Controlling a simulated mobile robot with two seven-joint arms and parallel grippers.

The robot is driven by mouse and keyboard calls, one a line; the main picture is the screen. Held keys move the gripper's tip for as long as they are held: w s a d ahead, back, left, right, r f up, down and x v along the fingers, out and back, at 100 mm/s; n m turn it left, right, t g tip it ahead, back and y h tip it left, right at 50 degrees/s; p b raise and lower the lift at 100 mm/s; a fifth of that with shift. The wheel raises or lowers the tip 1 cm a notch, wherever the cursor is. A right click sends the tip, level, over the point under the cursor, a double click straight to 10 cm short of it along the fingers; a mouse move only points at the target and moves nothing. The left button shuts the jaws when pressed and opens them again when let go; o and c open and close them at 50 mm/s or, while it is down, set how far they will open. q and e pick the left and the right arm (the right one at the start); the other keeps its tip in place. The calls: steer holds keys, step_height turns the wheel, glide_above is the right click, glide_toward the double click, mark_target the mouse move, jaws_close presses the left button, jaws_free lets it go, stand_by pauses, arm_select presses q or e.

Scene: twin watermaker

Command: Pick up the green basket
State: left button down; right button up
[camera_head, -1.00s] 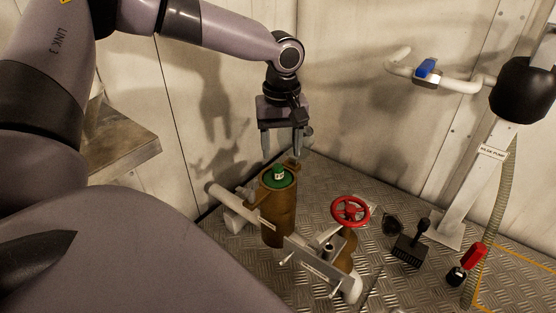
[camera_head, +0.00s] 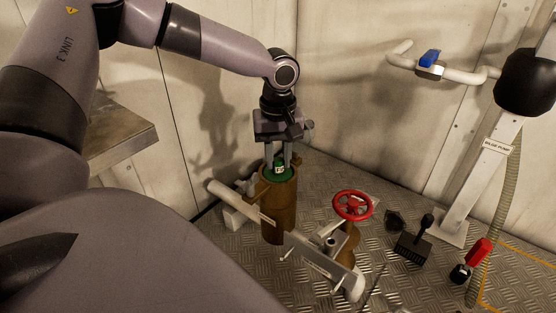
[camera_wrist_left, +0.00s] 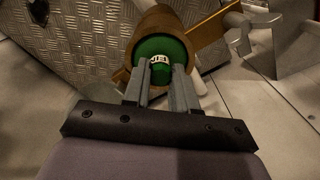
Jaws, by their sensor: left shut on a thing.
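The green basket (camera_head: 279,174) sits in the top of a brown upright cylinder (camera_head: 280,215). It has a green knob with a pale label on top. My left gripper (camera_head: 279,163) points down over it and is shut on the basket's knob. In the left wrist view the two fingers (camera_wrist_left: 159,78) press on either side of the knob, with the green basket (camera_wrist_left: 178,47) inside the brown rim (camera_wrist_left: 152,24). The basket's lower part is hidden in the cylinder. My right gripper is not in view.
A white pipe (camera_head: 240,200) runs beside the cylinder. A red valve wheel (camera_head: 352,205) stands to its right. A black pedal (camera_head: 412,247) and a red-handled item (camera_head: 478,252) are on the metal floor. Walls close in behind; a metal shelf (camera_head: 118,143) is at left.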

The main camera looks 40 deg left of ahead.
arm_select(q)
steer(key=shift+r, duration=0.15)
steer(key=shift+r, duration=0.3)
step_height(320, 180, up, 3)
steer(key=shift+r+p, duration=0.1)
steer(key=shift+p, duration=0.75)
step_height(320, 180, up, 16)
steer(key=p, duration=0.5)
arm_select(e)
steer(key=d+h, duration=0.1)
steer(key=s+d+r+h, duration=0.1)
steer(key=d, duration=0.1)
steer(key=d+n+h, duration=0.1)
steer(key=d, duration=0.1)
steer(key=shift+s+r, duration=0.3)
